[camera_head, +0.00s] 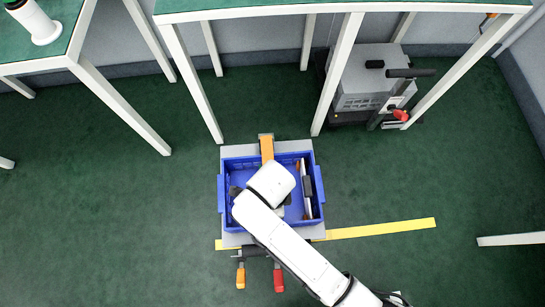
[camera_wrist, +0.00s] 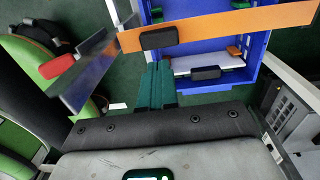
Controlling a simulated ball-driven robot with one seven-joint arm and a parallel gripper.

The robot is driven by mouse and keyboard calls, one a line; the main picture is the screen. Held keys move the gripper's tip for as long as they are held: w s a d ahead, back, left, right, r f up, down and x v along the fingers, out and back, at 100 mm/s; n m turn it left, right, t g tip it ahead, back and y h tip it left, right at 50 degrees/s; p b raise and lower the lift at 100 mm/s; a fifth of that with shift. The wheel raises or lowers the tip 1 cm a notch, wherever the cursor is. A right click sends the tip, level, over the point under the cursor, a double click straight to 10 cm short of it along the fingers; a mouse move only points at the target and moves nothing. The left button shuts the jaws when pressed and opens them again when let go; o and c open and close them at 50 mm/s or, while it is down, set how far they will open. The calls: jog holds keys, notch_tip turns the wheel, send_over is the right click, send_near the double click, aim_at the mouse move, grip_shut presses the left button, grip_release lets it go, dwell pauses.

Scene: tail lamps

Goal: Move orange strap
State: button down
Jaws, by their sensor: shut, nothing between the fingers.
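The orange strap (camera_wrist: 225,28) runs across the upper part of the wrist view, over the blue crate (camera_wrist: 249,55), with a black block (camera_wrist: 160,38) on it. In the head view a short piece of the orange strap (camera_head: 267,147) shows at the far rim of the blue crate (camera_head: 235,162); my white arm hides the crate's middle. My gripper (camera_wrist: 160,68) is shut and empty, its dark green fingers together. The fingertips appear just below the black block in the wrist view; I cannot tell whether they touch.
The crate sits on a grey platform (camera_head: 229,238), with an orange handle (camera_head: 240,277) and a red handle (camera_head: 279,280) at its near side. A yellow floor stripe (camera_head: 385,229) runs right. Table legs (camera_head: 338,72) and a grey machine (camera_head: 368,80) stand behind. Green floor is open left.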

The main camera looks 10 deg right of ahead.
jog(key=f+b, duration=0.1)
jog(key=f, duration=0.2)
jog(key=f+b, duration=0.1)
jog(key=f, duration=0.2)
jog(key=f+b, duration=0.1)
jog(key=f, duration=0.2)
jog(key=shift+s+f, duration=0.15)
jog(key=shift+s, duration=0.1)
